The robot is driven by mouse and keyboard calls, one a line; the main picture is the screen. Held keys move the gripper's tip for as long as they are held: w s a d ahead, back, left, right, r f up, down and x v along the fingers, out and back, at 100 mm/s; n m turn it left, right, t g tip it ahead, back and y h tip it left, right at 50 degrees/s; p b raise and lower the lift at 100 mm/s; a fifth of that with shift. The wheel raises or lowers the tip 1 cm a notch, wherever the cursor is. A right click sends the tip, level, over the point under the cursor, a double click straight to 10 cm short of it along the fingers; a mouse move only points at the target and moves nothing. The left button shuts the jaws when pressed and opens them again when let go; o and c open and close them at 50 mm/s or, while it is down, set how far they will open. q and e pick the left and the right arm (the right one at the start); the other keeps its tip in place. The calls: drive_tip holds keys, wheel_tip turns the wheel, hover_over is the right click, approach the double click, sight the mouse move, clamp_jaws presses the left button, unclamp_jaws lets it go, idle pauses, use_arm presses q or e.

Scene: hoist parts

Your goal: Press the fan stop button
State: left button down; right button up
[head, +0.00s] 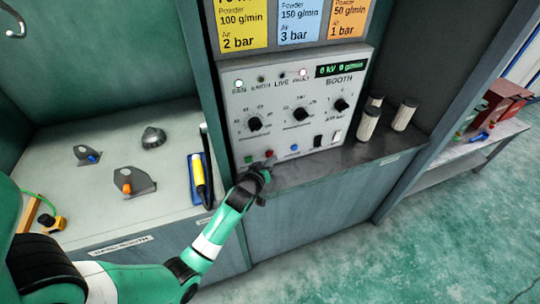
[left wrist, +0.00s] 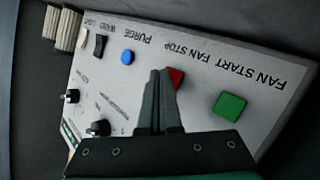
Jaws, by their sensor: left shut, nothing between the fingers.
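The fan stop button is a red square button (left wrist: 177,77) on the booth control panel (head: 292,92), labelled FAN STOP in the left wrist view. It also shows in the head view as a small red spot (head: 269,153). My left gripper (left wrist: 160,74) is shut and empty, its fingertips right beside the red button and covering part of it. In the head view the left gripper (head: 268,164) is at the panel's lower edge, just below the button. I cannot tell whether the tips touch it. My right gripper is not in view.
The green fan start button (left wrist: 229,106) and blue purge button (left wrist: 127,57) flank the red one. A bench (head: 60,160) with small parts and a yellow tool (head: 198,172) lies left.

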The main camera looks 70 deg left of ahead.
use_arm(q)
drive_tip(key=shift+a, duration=0.4)
idle(0.6)
drive_tip(key=shift+d, duration=0.8)
drive_tip(key=shift+s+d, duration=0.2)
drive_tip(key=shift+d, duration=2.3)
drive_tip(key=shift+w+d, duration=0.1)
